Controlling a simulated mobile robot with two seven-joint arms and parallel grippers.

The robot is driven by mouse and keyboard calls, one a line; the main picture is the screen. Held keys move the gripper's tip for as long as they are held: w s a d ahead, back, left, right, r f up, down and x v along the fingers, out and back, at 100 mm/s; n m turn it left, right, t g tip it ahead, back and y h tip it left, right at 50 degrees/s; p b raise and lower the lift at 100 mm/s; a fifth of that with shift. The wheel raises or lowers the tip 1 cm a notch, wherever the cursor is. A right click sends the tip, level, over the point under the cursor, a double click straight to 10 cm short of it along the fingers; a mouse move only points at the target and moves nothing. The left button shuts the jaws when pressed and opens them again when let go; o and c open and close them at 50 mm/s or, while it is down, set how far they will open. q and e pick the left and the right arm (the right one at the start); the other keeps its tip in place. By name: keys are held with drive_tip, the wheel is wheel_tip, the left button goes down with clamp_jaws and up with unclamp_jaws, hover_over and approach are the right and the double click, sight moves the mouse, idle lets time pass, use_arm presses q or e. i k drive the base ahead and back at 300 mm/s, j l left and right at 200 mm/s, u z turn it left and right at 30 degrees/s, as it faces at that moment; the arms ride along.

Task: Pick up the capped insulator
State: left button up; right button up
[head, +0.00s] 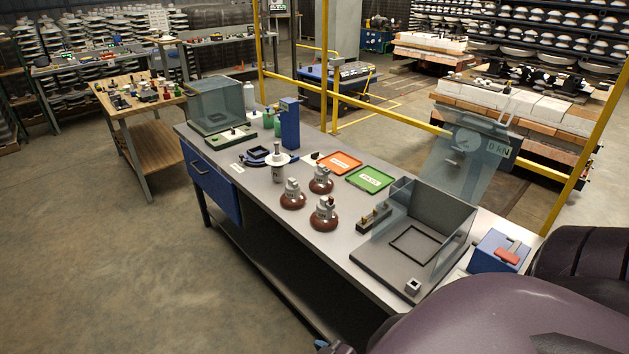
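Three brown insulators with grey metal caps stand upright in a cluster on the grey workbench (262,208). One is at the left (292,200), one at the back right (320,185) and one at the front (323,221). A white disc-shaped piece (277,159) on a grey cylinder stands just behind them to the left. I cannot tell which piece the task means by the capped insulator. Neither of my grippers shows in the head view.
An orange tray (339,162) and a green tray (370,179) lie behind the insulators. A clear-walled box (438,215) stands to the right, with a blue box (498,251) beyond. A blue column (290,123) stands at the back. Yellow posts (326,60) rise behind the bench.

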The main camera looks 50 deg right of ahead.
sight(293, 199)
drive_tip(key=i+j+z, duration=0.1)
drive_tip(key=i+z, duration=0.4)
drive_tip(key=i+j+z, duration=0.2)
drive_tip(key=i+z, duration=0.25)
drive_tip(key=i+j+z, duration=0.25)
drive_tip(key=z, duration=0.25)
drive_tip(key=i+j+z, duration=0.25)
drive_tip(key=j+z, duration=0.25)
drive_tip(key=j, duration=0.15)
drive_tip(key=i+j+z, duration=0.2)
drive_tip(key=j+z, duration=0.75)
drive_tip(key=j, duration=0.25)
